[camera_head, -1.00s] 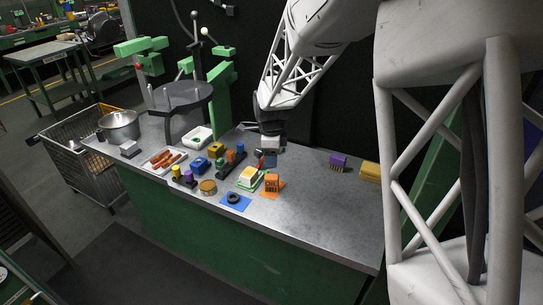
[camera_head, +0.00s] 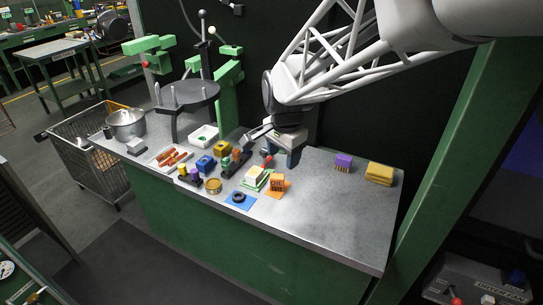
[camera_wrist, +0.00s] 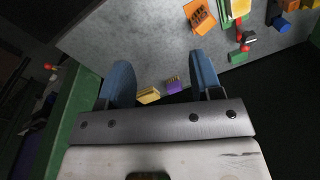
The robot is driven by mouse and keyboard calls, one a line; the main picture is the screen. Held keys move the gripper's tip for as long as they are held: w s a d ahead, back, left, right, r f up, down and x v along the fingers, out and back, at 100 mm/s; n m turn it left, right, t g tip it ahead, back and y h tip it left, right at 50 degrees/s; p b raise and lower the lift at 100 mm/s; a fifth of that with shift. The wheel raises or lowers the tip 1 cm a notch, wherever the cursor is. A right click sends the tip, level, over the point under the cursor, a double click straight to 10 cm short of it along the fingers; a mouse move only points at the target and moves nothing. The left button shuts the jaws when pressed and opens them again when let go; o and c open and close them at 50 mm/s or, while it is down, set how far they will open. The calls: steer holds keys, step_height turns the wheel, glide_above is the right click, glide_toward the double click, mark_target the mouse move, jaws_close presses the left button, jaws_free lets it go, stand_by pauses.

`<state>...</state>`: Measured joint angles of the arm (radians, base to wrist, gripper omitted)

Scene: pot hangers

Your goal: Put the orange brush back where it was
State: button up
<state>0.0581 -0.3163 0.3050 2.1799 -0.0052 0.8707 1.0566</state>
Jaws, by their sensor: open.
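A small orange item with dark markings (camera_head: 278,182) stands on an orange mat at the middle of the counter. It also shows at the top of the wrist view (camera_wrist: 199,16). I cannot tell if it is the orange brush; no other clearly orange brush shows. A purple brush with pale bristles (camera_head: 343,161) stands farther right. It also shows between my fingers in the wrist view (camera_wrist: 174,86). My gripper (camera_head: 287,154) is open and empty, above the counter's back part, behind the orange item. Its blue fingers (camera_wrist: 162,76) stand wide apart.
A folded yellow cloth or sponge (camera_head: 379,173) lies right of the purple brush. A white and yellow block on a green base (camera_head: 256,176), a blue mat with a black ring (camera_head: 239,198) and several small items crowd the left. The counter's front right (camera_head: 340,220) is clear.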

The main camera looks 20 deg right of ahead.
steer(key=s+a+r+n, duration=0.1)
steer(key=s+r+n, duration=0.1)
steer(key=s+n, duration=0.4)
steer(key=s+a+r+n+t, duration=0.1)
steer(key=s+n, duration=0.5)
steer(key=s, duration=0.8)
steer(key=shift+s+a+r+n, duration=0.25)
steer(key=shift+a+r+n, duration=0.05)
steer(key=shift+r, duration=0.35)
